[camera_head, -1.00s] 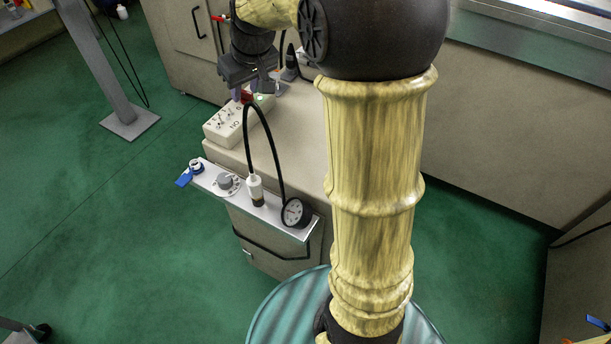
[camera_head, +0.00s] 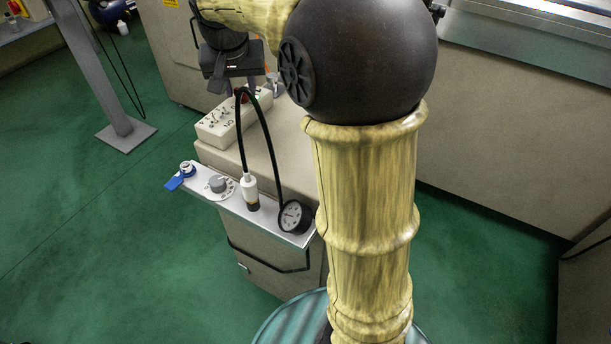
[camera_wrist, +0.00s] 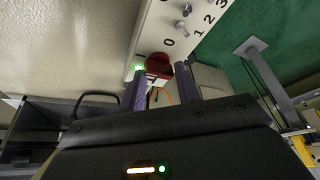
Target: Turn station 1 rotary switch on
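A beige control box (camera_head: 220,124) sits on the left end of the grey counter, with small metal switches and markings on top. The wrist view shows its face (camera_wrist: 165,22), with metal switches, the numbers 0 to 3, a dark red round knob (camera_wrist: 157,62) and a lit green lamp (camera_wrist: 139,67). I cannot tell which of these is the station 1 rotary switch. My gripper (camera_head: 236,90) hangs over the box's far end. In the wrist view my gripper (camera_wrist: 162,76) has its two fingers apart, with the red knob showing beyond the gap and no object visibly held.
A metal shelf (camera_head: 268,222) at the counter's front carries a blue-handled valve (camera_head: 182,176), a grey dial knob (camera_head: 218,184), a white plug (camera_head: 250,190) and a round gauge (camera_head: 294,217). A grey post (camera_head: 98,75) stands left on green floor.

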